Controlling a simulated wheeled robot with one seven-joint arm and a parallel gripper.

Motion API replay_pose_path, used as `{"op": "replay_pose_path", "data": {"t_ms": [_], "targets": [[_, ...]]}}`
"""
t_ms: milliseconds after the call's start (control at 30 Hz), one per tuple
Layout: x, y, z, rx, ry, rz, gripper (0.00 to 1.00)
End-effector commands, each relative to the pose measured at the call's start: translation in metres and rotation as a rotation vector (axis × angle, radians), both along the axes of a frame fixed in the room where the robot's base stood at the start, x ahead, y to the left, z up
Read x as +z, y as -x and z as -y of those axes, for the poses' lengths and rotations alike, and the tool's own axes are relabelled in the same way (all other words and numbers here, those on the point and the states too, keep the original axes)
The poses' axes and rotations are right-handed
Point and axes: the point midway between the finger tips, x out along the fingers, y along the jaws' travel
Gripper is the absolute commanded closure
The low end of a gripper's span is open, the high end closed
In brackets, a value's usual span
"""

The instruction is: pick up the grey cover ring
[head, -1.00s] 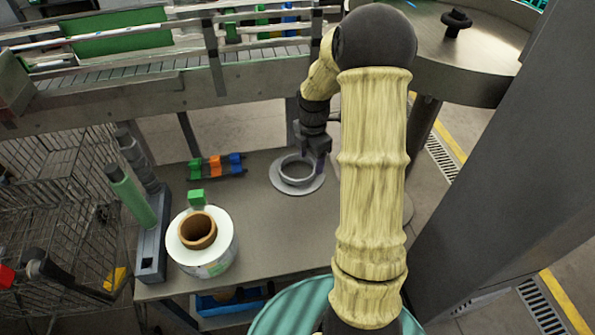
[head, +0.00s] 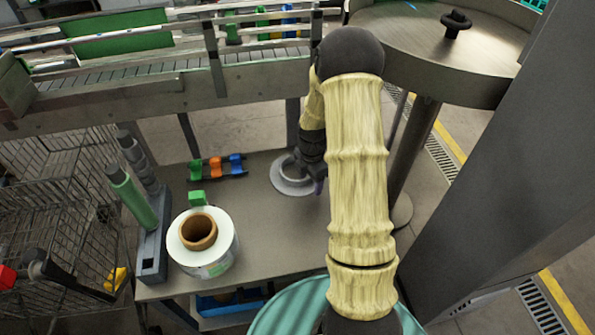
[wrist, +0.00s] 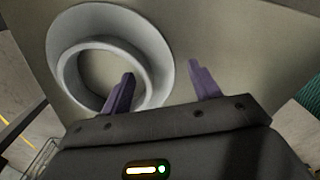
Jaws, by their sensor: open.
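The grey cover ring (head: 281,179) lies flat on the grey table, partly hidden by my arm in the head view. In the wrist view the ring (wrist: 68,68) shows as a wide flange with a raised round collar and an open middle. My gripper (wrist: 160,82) is open with purple fingers. In the wrist view its left finger overlaps the ring's opening and near collar wall, and its right finger is outside the ring, over bare table. The ring's near right wall lies between the two fingers. I cannot tell whether either finger touches it.
A white label roll (head: 214,262) with a brown core stands at the table's front left. A rack with a green roller (head: 131,197) is left of it. Small green, orange and blue clips (head: 215,168) lie behind. A conveyor (head: 150,100) runs along the back.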

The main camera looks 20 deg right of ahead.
Motion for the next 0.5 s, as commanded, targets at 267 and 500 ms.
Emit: {"op": "replay_pose_path", "data": {"t_ms": [267, 500], "targets": [[-0.0125, -0.0003, 0.0003, -0.001, 0.002, 0.002, 0.38], [-0.0124, -0.0002, 0.0003, -0.001, 0.001, 0.001, 0.38]]}}
